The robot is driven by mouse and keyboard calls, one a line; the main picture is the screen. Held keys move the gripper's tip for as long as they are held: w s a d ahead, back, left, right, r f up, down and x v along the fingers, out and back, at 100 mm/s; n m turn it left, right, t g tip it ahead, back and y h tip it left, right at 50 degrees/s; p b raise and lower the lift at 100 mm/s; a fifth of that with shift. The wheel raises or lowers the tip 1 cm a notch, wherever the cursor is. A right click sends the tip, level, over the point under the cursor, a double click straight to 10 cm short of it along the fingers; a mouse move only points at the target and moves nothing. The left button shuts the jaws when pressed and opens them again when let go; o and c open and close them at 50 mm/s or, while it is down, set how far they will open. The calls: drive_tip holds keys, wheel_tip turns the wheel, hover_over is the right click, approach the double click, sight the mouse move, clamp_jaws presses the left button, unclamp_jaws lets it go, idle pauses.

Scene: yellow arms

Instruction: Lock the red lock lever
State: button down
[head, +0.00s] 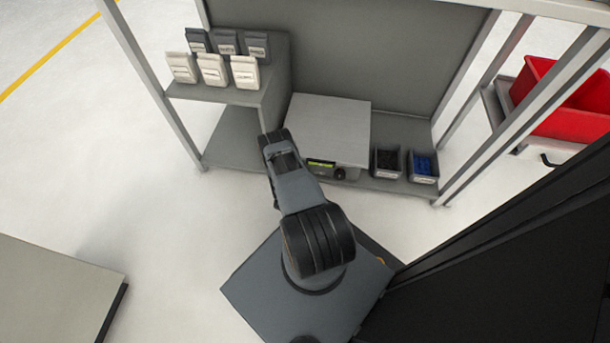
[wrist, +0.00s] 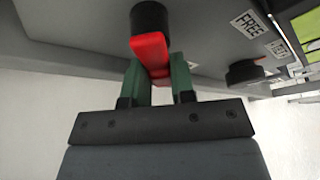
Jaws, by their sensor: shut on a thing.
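The red lock lever (wrist: 150,52) shows in the wrist view, joined to a round black hub (wrist: 151,20) on the grey front of a box. My gripper (wrist: 157,68) has its two green fingers on either side of the lever's lower end and is shut on it. A label reading "FREE" (wrist: 248,24) and another label partly readable (wrist: 279,48) are to the right of the hub. In the head view my arm hides the lever and the gripper. The grey box (head: 330,122) with a green display (head: 321,163) sits on the shelf there.
A black knob (wrist: 244,72) is right of the lever; it also shows in the head view (head: 339,173). Two small bins, one with dark parts (head: 387,162) and one with blue parts (head: 423,166), stand right of the box. Several pale and grey containers (head: 213,69) are on the upper left shelf.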

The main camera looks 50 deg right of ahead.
drive_tip(key=shift+a+f, duration=0.1)
drive_tip(key=c, duration=1.2)
unclamp_jaws()
drive_tip(key=shift+o, duration=1.2)
